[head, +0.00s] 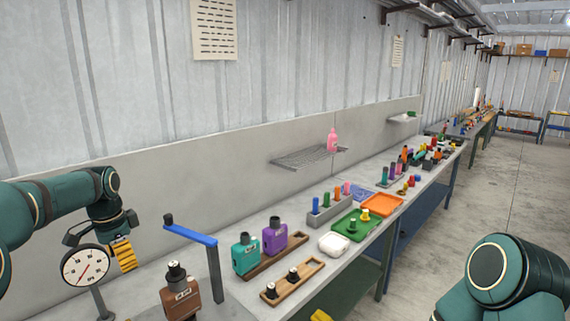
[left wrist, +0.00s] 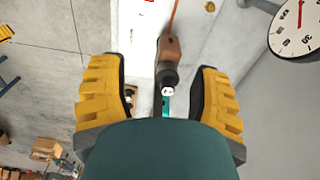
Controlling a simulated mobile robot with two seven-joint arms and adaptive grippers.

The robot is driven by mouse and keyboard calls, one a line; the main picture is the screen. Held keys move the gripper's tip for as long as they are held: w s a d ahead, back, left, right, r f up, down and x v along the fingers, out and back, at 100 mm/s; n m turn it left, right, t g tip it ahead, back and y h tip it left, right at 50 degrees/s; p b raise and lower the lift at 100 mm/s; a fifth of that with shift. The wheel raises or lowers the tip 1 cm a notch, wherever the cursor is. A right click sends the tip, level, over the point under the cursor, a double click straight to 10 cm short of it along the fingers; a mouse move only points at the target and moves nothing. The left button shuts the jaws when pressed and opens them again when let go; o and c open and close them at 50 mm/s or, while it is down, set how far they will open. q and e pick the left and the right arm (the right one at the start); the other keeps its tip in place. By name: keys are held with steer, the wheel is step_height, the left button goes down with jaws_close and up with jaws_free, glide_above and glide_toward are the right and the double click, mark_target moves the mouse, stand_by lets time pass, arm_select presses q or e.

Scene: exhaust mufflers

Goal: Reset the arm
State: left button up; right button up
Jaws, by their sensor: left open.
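My left arm (head: 48,208) comes in from the left and bends down at the wrist. My left gripper (head: 124,252) has yellow ribbed fingers and hangs beside a round dial gauge (head: 85,266). In the left wrist view its two fingers stand wide apart, open, with nothing held between them (left wrist: 158,68). A brown bottle-like part (left wrist: 171,48) with a black top shows beyond them, apart from the fingers. My right arm (head: 503,278) shows at the lower right. A small yellow piece (head: 320,315) at the bottom edge may be my right gripper; its jaws are hidden.
The brown part (head: 180,295) stands on the bench near a blue-topped post (head: 213,270). Teal (head: 245,257) and purple (head: 275,240) parts stand in a wooden holder. An orange tray (head: 382,205) lies farther back. Open floor (head: 480,200) lies right of the bench.

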arm_select(q)
steer(key=w+d+f+n+h+b, duration=0.1)
steer(key=d+f, duration=0.3)
steer(key=f, duration=0.4)
steer(key=w+d+f+b, duration=0.1)
steer(key=w+d+f, duration=0.1)
steer(key=d+f, duration=0.35)
steer(key=s+d+f+n+h+b, duration=0.1)
steer(key=s+d+f, duration=0.15)
steer(key=f, duration=0.25)
steer(key=s+d+f+n+t+b, duration=0.1)
steer(key=d+f, duration=0.2)
steer(key=f, duration=0.2)
steer(key=s+d+f+n+h, duration=0.1)
steer(key=s+d+f, duration=0.15)
steer(key=f, duration=0.25)
steer(key=s+d+f+n+b, duration=0.2)
steer(key=s+d+f+n, duration=0.1)
steer(key=s+d+f, duration=0.2)
steer(key=s+d+f+n+b, duration=0.2)
steer(key=s+d+f, duration=0.3)
steer(key=s+f, duration=0.4)
steer(key=s+n, duration=0.1)
steer(key=s, duration=0.3)
steer(key=shift+s+d+t+h, duration=0.4)
arm_select(e)
step_height(320, 180, down, 10)
steer(key=shift+w+a, duration=0.2)
steer(key=shift+w, duration=0.2)
